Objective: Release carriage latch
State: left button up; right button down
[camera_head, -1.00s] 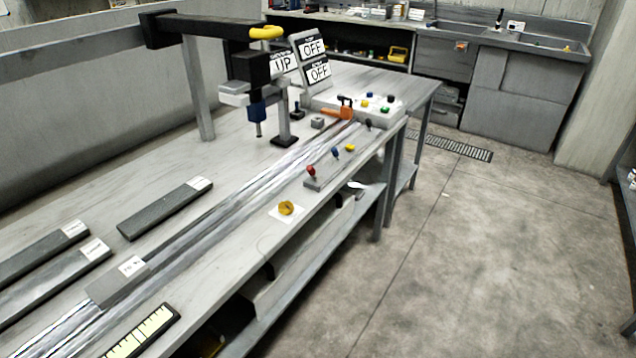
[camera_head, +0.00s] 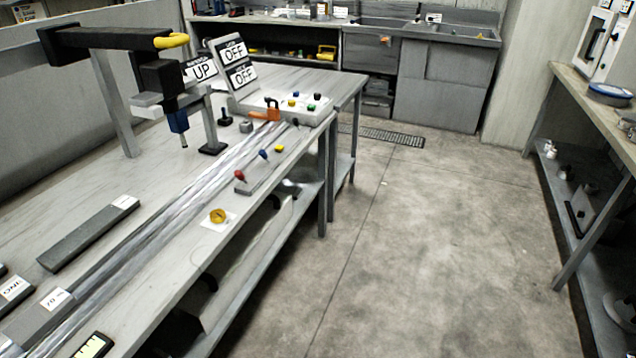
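The long grey workbench (camera_head: 120,180) runs from the lower left to the upper middle, with metal rails (camera_head: 190,178) along it. The drill carriage (camera_head: 160,85), black and grey with a blue tip, hangs on an overhead arm with a yellow handle (camera_head: 171,41). An orange clamp-like lever (camera_head: 266,112) sits at the far end of the rails. A strip with red, blue and yellow knobs (camera_head: 263,160) lies on the bench's near edge. I cannot tell which part is the carriage latch. Neither of my grippers is in view.
A yellow knob (camera_head: 218,216) sits on a white plate. Another bench (camera_head: 600,125) stands at the right. The concrete floor (camera_head: 400,250) between the benches is clear.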

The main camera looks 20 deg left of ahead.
aim_at(240, 174)
jog(key=z, duration=0.1)
jog(key=i, duration=0.35)
jog(key=u, duration=1.7)
